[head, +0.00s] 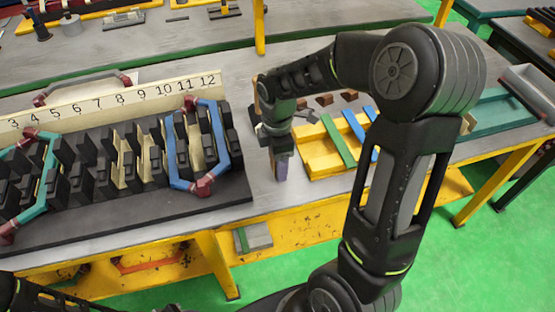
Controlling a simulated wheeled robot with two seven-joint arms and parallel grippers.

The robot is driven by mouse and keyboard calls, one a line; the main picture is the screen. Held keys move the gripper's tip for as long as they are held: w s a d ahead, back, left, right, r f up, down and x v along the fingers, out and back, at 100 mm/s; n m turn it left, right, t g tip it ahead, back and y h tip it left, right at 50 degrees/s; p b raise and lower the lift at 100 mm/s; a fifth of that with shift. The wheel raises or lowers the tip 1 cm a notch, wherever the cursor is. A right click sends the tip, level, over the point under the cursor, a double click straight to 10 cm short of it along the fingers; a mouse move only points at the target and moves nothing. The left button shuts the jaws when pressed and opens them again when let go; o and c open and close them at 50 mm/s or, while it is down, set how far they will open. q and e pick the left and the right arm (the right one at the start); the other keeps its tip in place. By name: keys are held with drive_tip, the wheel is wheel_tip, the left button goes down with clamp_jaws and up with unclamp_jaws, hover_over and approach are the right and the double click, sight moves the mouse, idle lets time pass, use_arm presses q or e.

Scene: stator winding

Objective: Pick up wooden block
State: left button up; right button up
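Small brown blocks, which look wooden, lie on the grey bench just behind the yellow tray; one (324,99) and another (348,95) show most clearly. My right arm reaches in from the lower right, and my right gripper (281,166) points down over the bench, left of the yellow tray and right of the stator. The gripper is small and dark here, so whether its fingers are apart or hold anything cannot be told. A narrow brown piece (257,95) shows beside my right wrist; what it is is unclear. My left gripper is out of view.
The black stator (130,160) with a numbered strip (110,98) and coloured coil pieces fills the left of the bench. The yellow tray (320,160) holds green and blue strips. A teal tray (490,120) stands farther right. A grey bench strip beside the stator is clear.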

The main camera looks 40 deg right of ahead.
clamp_jaws()
idle(0.5)
